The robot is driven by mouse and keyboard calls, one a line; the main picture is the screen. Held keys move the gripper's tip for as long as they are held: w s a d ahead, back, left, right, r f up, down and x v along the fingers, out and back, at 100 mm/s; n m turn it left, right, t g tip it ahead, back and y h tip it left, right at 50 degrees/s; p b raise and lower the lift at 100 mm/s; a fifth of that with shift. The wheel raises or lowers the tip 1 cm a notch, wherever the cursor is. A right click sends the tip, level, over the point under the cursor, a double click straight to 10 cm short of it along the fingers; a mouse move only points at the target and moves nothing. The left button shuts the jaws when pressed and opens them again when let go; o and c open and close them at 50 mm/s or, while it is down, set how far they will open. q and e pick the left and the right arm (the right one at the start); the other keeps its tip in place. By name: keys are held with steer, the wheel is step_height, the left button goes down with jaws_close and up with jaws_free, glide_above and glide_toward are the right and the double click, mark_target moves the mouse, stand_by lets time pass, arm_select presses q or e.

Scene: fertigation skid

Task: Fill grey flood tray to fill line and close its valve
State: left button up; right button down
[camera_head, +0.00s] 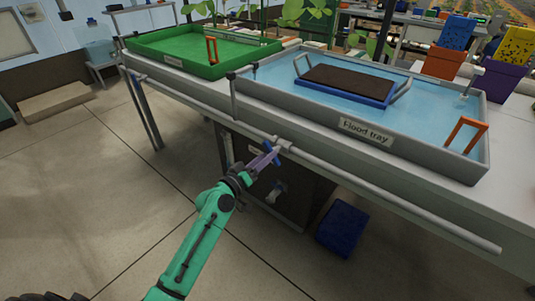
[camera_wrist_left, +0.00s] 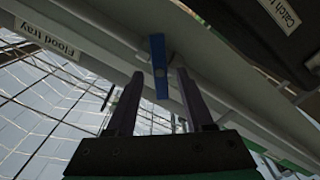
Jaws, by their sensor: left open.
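The grey flood tray (camera_head: 415,147), labelled "Flood tray", stands on the bench and holds a sheet of blue water. A blue carrier with a dark brown top (camera_head: 350,81) and two grey handles sits in it. I cannot make out the fill line. A blue valve lever (camera_head: 277,160) is on the grey pipe along the bench front. My left gripper (camera_head: 268,155) is at this lever with its fingers apart. In the left wrist view the lever (camera_wrist_left: 158,60) stands between the open fingertips (camera_wrist_left: 161,76) and crosses the pipe at an angle. My right gripper is out of view.
A green tray (camera_head: 190,62) stands at the left of the bench. A dark cabinet (camera_head: 305,195) and a blue box (camera_head: 342,228) are under the bench. An orange bracket (camera_head: 468,132) is at the flood tray's right end.

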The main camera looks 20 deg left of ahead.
arm_select(q)
steer(key=shift+x, duration=0.95)
jaws_close()
steer(key=shift+m+b, duration=0.3)
steer(key=shift+m, duration=3.5)
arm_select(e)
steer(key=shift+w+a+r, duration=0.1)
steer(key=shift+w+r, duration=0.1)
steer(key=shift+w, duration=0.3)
arm_select(q)
jaws_free()
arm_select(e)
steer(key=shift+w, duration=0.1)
